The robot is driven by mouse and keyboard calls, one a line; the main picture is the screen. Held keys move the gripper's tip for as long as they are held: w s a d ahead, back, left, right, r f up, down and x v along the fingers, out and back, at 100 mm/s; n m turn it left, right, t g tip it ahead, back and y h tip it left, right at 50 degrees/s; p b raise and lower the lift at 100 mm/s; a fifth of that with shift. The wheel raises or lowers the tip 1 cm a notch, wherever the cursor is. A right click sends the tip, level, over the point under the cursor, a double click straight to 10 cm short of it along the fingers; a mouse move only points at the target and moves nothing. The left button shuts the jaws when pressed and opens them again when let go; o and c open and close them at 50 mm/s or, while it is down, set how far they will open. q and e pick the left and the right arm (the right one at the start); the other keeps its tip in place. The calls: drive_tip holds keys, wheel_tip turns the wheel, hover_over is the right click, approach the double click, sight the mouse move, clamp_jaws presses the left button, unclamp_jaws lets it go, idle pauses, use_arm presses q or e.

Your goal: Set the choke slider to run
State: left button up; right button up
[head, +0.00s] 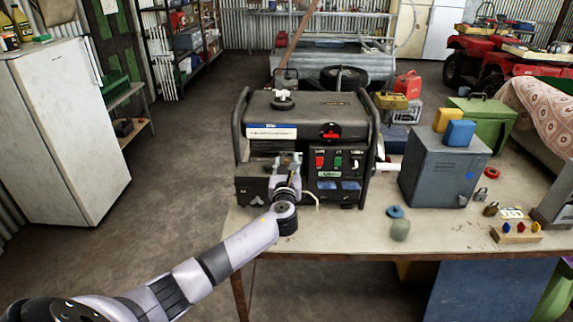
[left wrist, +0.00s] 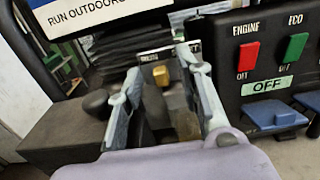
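The black generator (head: 325,105) stands on the workbench. In the left wrist view a small brass-coloured knob (left wrist: 160,75), apparently the choke slider, sits in a dark recess below a small label (left wrist: 156,55) too small to read. My left gripper (head: 287,160) is at the generator's front, left of the switch panel. In the left wrist view its two fingers (left wrist: 163,85) are apart, on either side of the knob, with visible gaps; I see no contact. A second brass-coloured piece (left wrist: 187,125) shows lower between the fingers. My right gripper is not in view.
The panel beside the right finger has a red engine switch (left wrist: 249,55), a green eco switch (left wrist: 296,47) and blue flaps (left wrist: 270,116). A dark round knob (left wrist: 95,101) lies left of the fingers. A grey metal box (head: 440,172) stands right of the generator on the workbench (head: 330,235).

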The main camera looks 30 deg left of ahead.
use_arm(q)
clamp_jaws()
idle(0.4)
idle(0.5)
